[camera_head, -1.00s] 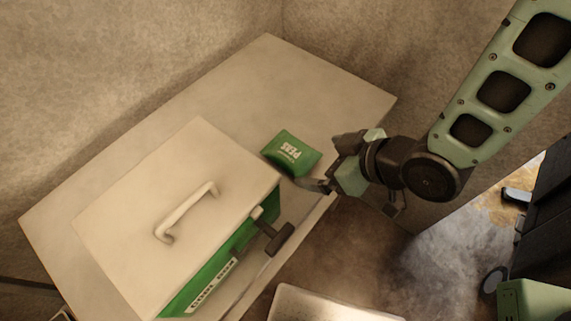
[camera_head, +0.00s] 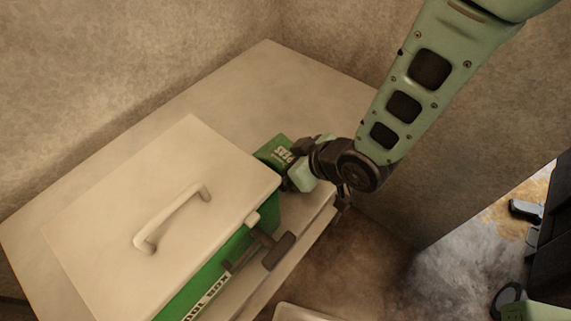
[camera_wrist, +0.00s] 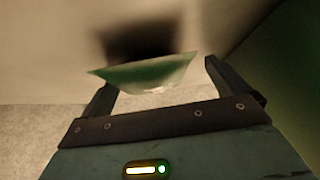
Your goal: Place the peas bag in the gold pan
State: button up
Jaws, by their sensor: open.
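The green peas bag (camera_head: 272,152) lies on the pale counter, just beyond the right end of the green-and-white cooler box. My gripper (camera_head: 287,168) is at the bag's near side and covers part of it. In the wrist view the bag (camera_wrist: 148,72) shows between the two fingers of my gripper (camera_wrist: 158,80), which are spread apart. I cannot tell whether the fingers touch the bag. No gold pan can be made out in these frames.
The cooler box (camera_head: 165,205) with a white lid and handle stands close to the left of my gripper. The counter (camera_head: 310,85) is clear behind the bag. A pale flat surface (camera_head: 300,313) shows at the bottom edge. The wall rises behind the counter.

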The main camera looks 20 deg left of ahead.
jog(key=shift+a+f, duration=0.1)
jog(key=shift+f, duration=0.05)
jog(key=c, duration=1.2)
jog(key=shift+c, duration=0.4)
jog(key=shift+w+r, duration=0.1)
jog(key=shift+r, duration=0.1)
